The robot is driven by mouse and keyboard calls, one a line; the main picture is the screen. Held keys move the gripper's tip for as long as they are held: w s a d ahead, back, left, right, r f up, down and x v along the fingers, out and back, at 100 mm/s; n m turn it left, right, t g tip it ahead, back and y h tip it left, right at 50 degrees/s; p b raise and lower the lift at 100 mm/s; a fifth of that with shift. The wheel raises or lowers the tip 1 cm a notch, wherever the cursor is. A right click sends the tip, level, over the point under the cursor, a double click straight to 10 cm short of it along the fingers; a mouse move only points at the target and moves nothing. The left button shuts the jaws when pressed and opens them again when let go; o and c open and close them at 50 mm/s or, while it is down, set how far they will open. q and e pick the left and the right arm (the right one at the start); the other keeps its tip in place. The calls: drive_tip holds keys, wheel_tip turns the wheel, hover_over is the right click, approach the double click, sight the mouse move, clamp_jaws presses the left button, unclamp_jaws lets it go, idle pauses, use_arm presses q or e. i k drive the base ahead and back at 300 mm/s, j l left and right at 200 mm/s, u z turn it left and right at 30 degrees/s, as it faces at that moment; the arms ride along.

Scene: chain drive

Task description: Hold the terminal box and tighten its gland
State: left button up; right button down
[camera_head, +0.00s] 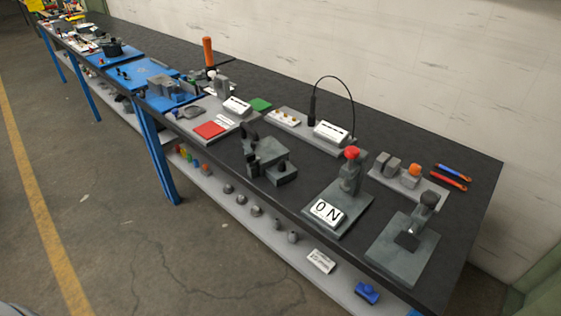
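No thing here can be told for sure as the terminal box or its gland; the parts are small at this distance. A grey block with a white label (331,131) stands at the back of the dark bench, with a thin black cable (340,80) arching from it to a black upright piece (312,106). Neither of my grippers is in view, and nothing is seen held.
The long bench (470,180) runs from far left to near right along a pale wall. A red-topped device (350,170), a grey stand (405,248) and two screwdriver-like tools (450,178) are at its right end. A lower shelf (275,235) holds small parts. Floor in front is clear.

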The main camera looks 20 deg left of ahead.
sight(282, 167)
drive_tip(key=j+z, duration=0.6)
drive_tip(key=z, duration=0.25)
drive_tip(key=j+z, duration=0.1)
drive_tip(key=j, duration=0.4)
drive_tip(key=k+j+z, duration=0.1)
drive_tip(key=j, duration=0.35)
drive_tip(key=k+j+z, duration=0.1)
drive_tip(key=j, duration=0.35)
drive_tip(key=k+j+z, duration=0.1)
drive_tip(key=j, duration=0.4)
drive_tip(key=k+j+z, duration=0.1)
drive_tip(key=j, duration=0.35)
